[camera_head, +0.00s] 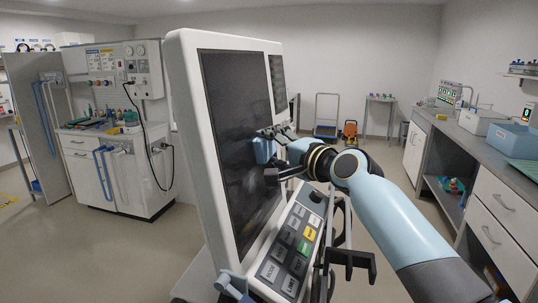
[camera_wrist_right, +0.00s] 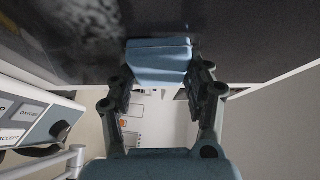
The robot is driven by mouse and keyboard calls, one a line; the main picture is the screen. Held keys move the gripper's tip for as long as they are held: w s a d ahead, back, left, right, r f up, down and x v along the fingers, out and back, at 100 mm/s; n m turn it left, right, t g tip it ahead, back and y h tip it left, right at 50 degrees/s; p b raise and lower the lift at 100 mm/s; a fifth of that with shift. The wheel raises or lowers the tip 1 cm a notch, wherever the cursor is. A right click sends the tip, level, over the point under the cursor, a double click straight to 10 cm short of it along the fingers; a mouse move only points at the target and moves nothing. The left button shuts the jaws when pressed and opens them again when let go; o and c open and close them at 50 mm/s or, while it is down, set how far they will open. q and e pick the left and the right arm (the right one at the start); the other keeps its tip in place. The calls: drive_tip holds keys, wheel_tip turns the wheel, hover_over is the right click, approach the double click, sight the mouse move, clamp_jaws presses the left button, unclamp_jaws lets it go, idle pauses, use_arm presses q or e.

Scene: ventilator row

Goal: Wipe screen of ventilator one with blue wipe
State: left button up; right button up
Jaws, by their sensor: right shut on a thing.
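The ventilator's dark screen (camera_head: 238,140) stands upright in a white frame (camera_head: 187,110) at the centre of the head view. It shows greyish smudges, and in the right wrist view the dark screen (camera_wrist_right: 70,35) has a pale mottled patch at upper left. My right gripper (camera_head: 272,158) is at the screen's right side, shut on the blue wipe (camera_head: 263,150). In the right wrist view the wipe (camera_wrist_right: 159,62) is a thick blue block between both fingers. Its far face appears to be against the screen; exact contact is hard to tell.
A button panel (camera_head: 295,245) juts out below the screen, and a dark bracket (camera_head: 350,262) stands to its right. A grey counter (camera_head: 485,135) runs along the right. The floor behind is mostly open.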

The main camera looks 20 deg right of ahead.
drive_tip(key=shift+r, duration=0.1)
drive_tip(key=s+d+p, duration=0.1)
drive_tip(key=s+d, duration=0.2)
drive_tip(key=d, duration=0.1)
drive_tip(key=shift+s+d+r+p, duration=0.35)
idle(0.5)
drive_tip(key=shift+s+d+r+p, duration=0.2)
drive_tip(key=shift+s+d+p, duration=0.1)
drive_tip(key=shift+s+d, duration=0.75)
drive_tip(key=shift+w, duration=0.15)
